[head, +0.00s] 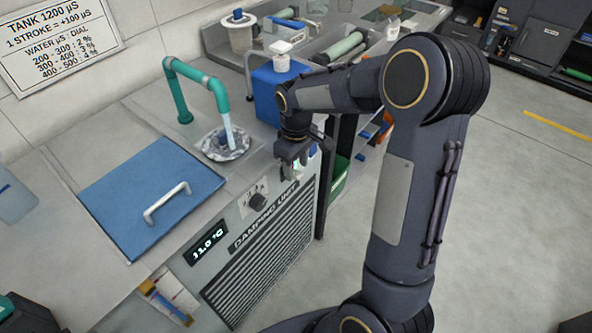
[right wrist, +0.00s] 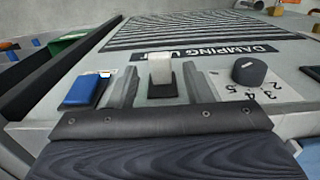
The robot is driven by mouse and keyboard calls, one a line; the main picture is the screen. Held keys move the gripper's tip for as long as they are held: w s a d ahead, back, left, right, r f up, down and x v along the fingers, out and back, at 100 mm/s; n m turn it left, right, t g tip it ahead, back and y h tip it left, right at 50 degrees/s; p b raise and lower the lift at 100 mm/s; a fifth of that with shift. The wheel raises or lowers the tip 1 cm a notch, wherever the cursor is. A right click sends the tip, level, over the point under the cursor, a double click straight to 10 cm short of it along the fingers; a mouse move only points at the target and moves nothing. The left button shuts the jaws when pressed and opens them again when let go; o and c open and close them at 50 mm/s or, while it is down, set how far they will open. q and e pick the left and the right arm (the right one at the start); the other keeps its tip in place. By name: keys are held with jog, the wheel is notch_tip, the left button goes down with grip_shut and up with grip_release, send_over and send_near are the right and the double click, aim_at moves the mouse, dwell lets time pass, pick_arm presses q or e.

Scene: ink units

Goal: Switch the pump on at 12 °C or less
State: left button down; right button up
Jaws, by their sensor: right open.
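The damping unit (head: 262,262) has a lit display (head: 209,243) that reads about 11 °C; its last digit is hard to make out. A black dial (head: 257,201) sits on the front, and the dial (right wrist: 249,71) shows with numbers in the right wrist view. My right gripper (head: 290,168) is at the unit's upper front, right of the dial. In the right wrist view the gripper (right wrist: 160,90) is open, its fingers either side of a pale switch lever (right wrist: 161,69) on a dark base, apart from it. My left gripper is not in view.
A blue lid (head: 150,195) with a white handle lies left on the counter. A teal pipe (head: 200,75) pours a pale stream into a round drain. A blue block (right wrist: 85,91) sits left of the fingers. A blue box (head: 266,97) stands behind my right wrist.

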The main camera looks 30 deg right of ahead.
jog(key=shift+f, duration=1.15)
jog(key=shift+c, duration=0.2)
jog(key=c, duration=0.9)
jog(key=shift+w+r+g+p, duration=0.1)
jog(key=shift+r+g+p, duration=0.35)
jog(key=shift+p, duration=0.65)
jog(key=shift+c, duration=0.2)
jog(key=shift+w+f+h, duration=0.1)
jog(key=shift+f+h, duration=0.1)
jog(key=shift+h, duration=0.1)
jog(key=o, duration=1)
